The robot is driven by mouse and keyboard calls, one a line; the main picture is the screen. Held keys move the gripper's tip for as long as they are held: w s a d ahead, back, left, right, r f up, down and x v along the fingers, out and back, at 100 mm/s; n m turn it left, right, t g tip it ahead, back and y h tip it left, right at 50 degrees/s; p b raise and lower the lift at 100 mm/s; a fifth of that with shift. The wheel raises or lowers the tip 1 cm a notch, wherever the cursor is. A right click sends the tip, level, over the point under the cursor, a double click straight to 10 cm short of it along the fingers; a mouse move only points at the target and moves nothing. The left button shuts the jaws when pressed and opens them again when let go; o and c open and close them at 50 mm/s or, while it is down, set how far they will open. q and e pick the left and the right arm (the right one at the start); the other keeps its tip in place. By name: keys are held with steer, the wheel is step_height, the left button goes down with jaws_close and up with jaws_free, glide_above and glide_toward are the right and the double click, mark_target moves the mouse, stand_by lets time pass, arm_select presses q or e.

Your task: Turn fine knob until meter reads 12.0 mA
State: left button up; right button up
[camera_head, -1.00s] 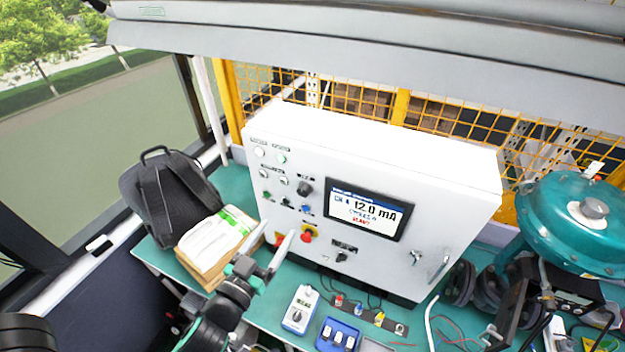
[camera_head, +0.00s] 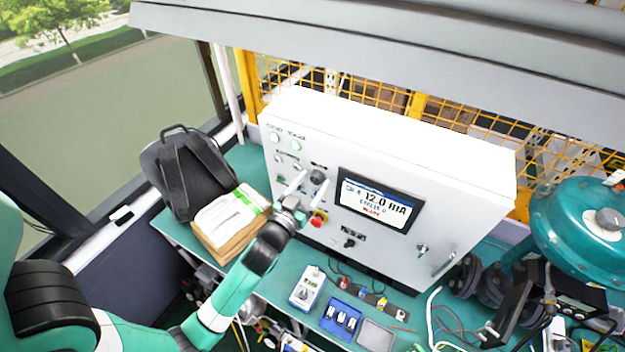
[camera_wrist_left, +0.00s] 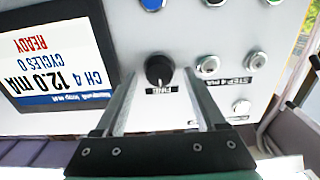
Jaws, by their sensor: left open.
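The meter screen (camera_head: 377,199) on the white control box reads 12.0 mA. In the left wrist view the screen (camera_wrist_left: 60,55) is upside down and shows CH 4, 12.0 mA, CYCLES 0 and READY in red. The black fine knob (camera_wrist_left: 160,70) is on the panel with a label beside it; in the head view the knob (camera_head: 318,177) is near the screen's left side. My left gripper (camera_head: 312,184) is open at the panel. In the left wrist view my left gripper (camera_wrist_left: 160,77) has one finger on each side of the knob, with visible gaps. My right gripper is not in view.
A red button (camera_head: 317,221) sits below the knob. A small white meter (camera_head: 307,288) and a blue box (camera_head: 341,319) stand on the green bench in front. A black backpack (camera_head: 187,172) is at left, and a teal valve actuator (camera_head: 580,225) at right.

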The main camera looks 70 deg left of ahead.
arm_select(q)
steer(key=shift+w, duration=0.1)
jaws_close()
stand_by(0.3)
steer(key=shift+m, duration=0.3)
steer(key=m+p, duration=0.1)
steer(key=m, duration=0.4)
steer(key=m+p, duration=0.2)
steer(key=m, duration=0.4)
steer(key=shift+w+f, duration=0.1)
stand_by(0.4)
jaws_free()
